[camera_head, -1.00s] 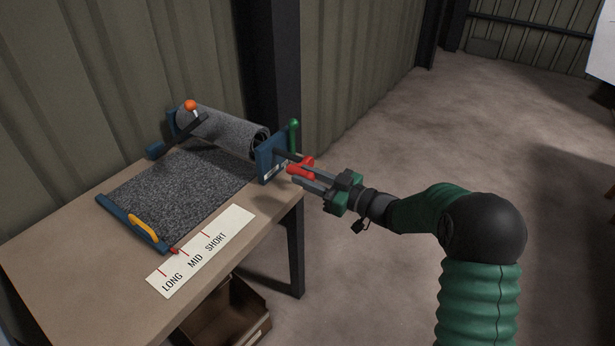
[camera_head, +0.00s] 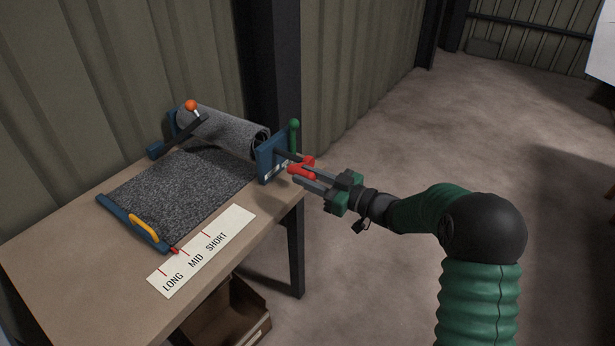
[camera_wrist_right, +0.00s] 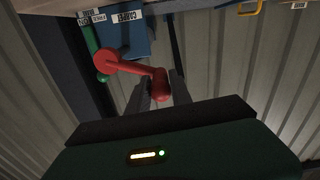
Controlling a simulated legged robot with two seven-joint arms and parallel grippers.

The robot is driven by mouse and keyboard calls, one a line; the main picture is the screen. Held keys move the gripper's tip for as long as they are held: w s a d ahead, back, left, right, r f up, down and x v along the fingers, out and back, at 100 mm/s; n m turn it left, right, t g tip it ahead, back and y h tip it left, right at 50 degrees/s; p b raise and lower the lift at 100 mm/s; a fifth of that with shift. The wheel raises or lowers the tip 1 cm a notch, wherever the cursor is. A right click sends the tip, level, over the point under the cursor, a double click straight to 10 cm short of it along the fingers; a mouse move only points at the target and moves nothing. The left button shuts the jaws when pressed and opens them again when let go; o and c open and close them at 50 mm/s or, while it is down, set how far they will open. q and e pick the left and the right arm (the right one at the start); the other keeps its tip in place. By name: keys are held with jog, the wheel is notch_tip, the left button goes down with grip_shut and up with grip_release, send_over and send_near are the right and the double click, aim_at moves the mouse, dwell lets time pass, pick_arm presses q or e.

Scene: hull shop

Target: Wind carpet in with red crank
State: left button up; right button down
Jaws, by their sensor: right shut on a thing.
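The red crank (camera_head: 300,167) sticks out from the blue end bracket (camera_head: 272,160) of the roller. My right gripper (camera_head: 309,176) is shut on the crank's handle; the right wrist view shows the red crank (camera_wrist_right: 125,66) with its knob between the two dark fingers (camera_wrist_right: 163,90). The grey carpet (camera_head: 185,185) runs from the roll (camera_head: 225,132) across the bench top. Its blue front bar (camera_head: 135,222) carries a yellow handle (camera_head: 144,228), and a red pointer (camera_head: 174,251) at its end is near the LONG and MID marks. My left gripper is not in view.
A white scale strip (camera_head: 202,250) reads LONG, MID, SHORT along the bench edge. A green-knobbed lever (camera_head: 294,136) stands beside the bracket, close to the crank. An orange-knobbed lever (camera_head: 190,105) is at the roll's far end. An open box (camera_head: 235,315) sits below the bench.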

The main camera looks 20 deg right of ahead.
jog(key=shift+f, duration=0.1)
dwell(0.4)
jog(key=shift+s+a+f+n+b, duration=0.15)
jog(key=shift+f+n+b, duration=0.7)
jog(key=shift+b, duration=0.3)
jog(key=w+d+f+n+b, duration=0.25)
jog(key=f+n+b, duration=0.35)
jog(key=n+b, duration=0.35)
jog(key=w+d+f+n+b, duration=0.1)
jog(key=d+f+n+b, duration=0.3)
jog(key=n+b, duration=0.5)
jog(key=w+d+r+n+b, duration=0.2)
jog(key=w+d+n+b, duration=0.4)
jog(key=n, duration=0.6)
jog(key=shift+r+n+b, duration=0.3)
jog(key=shift+b, duration=0.6)
jog(key=shift+w, duration=0.1)
